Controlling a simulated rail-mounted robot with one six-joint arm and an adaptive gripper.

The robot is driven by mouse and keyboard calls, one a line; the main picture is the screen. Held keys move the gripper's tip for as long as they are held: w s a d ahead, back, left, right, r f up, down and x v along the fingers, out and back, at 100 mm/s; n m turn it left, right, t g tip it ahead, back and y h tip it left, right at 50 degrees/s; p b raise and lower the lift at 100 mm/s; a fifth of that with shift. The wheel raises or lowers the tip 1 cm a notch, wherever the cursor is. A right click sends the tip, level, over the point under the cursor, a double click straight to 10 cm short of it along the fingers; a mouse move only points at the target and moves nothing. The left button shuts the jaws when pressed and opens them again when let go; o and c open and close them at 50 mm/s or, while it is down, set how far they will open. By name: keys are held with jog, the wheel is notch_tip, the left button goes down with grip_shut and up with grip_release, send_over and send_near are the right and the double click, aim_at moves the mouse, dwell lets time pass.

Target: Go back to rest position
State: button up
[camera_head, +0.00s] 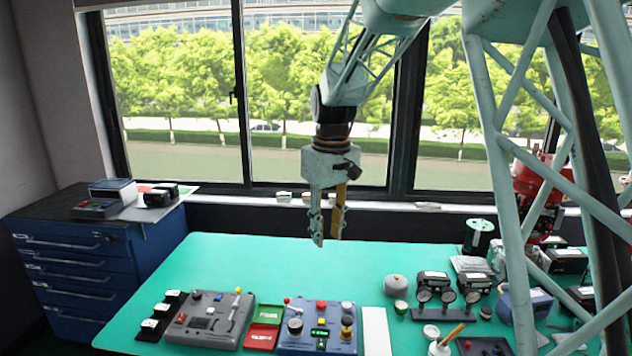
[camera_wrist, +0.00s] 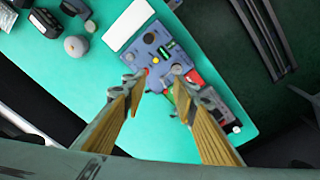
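My gripper (camera_head: 328,225) hangs from the arm in the air above the back part of the green table (camera_head: 250,262), with its fingers pointing down. In the wrist view my gripper (camera_wrist: 160,88) shows two yellow-padded fingers with a clear gap between them; it is open and holds nothing. A blue control box (camera_head: 318,343) with a gauge, knobs and a small green display sits on the table, below and apart from the gripper. It also shows in the wrist view (camera_wrist: 146,45), beyond the fingertips.
A grey control panel (camera_head: 207,322) and a red-and-green tray (camera_head: 263,330) lie left of the blue box. A white plate (camera_head: 376,332), gauges (camera_head: 446,296) and several small parts lie to the right. A blue drawer cabinet (camera_head: 90,262) stands at left. Windows (camera_head: 180,100) line the back.

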jog(key=s+d+r+m, duration=0.1)
jog(key=s+d+r, duration=0.3)
jog(key=s, duration=0.4)
jog(key=s+d+r+m+t, duration=0.1)
jog(key=s+d+r, duration=0.3)
jog(key=s, duration=0.4)
jog(key=s+d+r+m, duration=0.2)
jog(key=s+d+r, duration=0.2)
jog(key=s, duration=0.4)
jog(key=s+d+f+m+t, duration=0.1)
jog(key=s+d, duration=0.2)
jog(key=s, duration=0.9)
jog(key=s+d+f+m, duration=0.2)
jog(key=s+d, duration=0.1)
jog(key=s, duration=1)
jog(key=shift+t+b, duration=0.35)
jog(key=shift+t, duration=0.05)
